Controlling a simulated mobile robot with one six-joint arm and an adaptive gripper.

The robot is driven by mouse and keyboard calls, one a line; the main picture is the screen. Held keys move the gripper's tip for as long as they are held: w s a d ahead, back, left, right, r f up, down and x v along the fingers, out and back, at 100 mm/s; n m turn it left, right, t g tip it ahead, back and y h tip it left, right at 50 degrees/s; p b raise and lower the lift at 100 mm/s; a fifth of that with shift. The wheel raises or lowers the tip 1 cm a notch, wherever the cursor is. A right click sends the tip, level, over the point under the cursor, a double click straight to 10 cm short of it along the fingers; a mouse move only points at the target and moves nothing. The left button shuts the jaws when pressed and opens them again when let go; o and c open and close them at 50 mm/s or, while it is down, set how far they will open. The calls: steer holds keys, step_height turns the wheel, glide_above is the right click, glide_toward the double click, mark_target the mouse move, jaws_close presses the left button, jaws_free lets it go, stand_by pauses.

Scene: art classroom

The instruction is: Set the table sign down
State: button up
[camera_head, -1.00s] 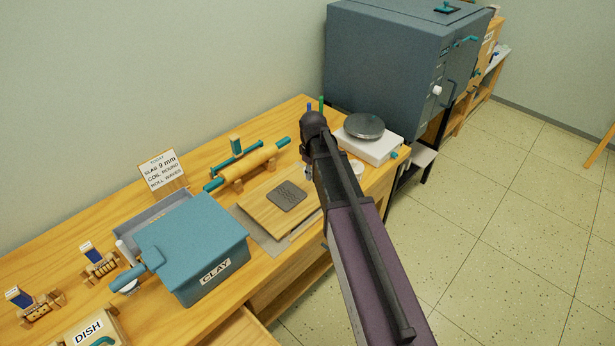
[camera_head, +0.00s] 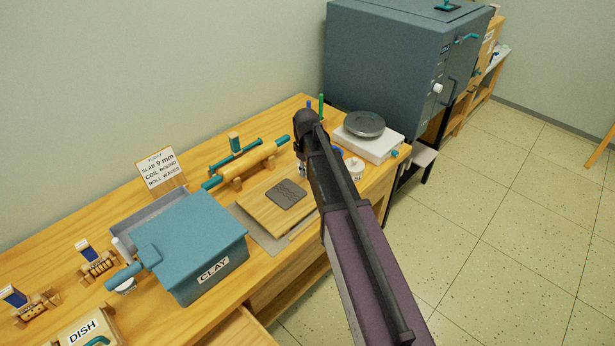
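The table sign (camera_head: 158,165), a white card with black text including "SLAB 9 mm" and "ROLL WAVES", stands tilted back on a wooden support. It is near the back of the wooden table, left of the rolling pin. My arm (camera_head: 349,217) reaches up over the table's right part. Its far end is right of the clay board and well away from the sign. My gripper cannot be made out; the arm hides that area. I see nothing held.
A blue CLAY box (camera_head: 196,243) stands in front of the sign. A rolling pin (camera_head: 250,163) and a clay board (camera_head: 258,208) with a grey slab lie right of it. A white scale (camera_head: 373,146) and a large grey kiln (camera_head: 385,62) are farther right.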

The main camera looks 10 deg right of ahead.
steer(key=shift+f+b, duration=0.6)
steer(key=shift+f, duration=0.35)
steer(key=shift+f, duration=0.15)
steer(key=o, duration=0.8)
step_height(320, 180, up, 12)
steer(key=p, duration=1.2)
steer(key=shift+r, duration=0.2)
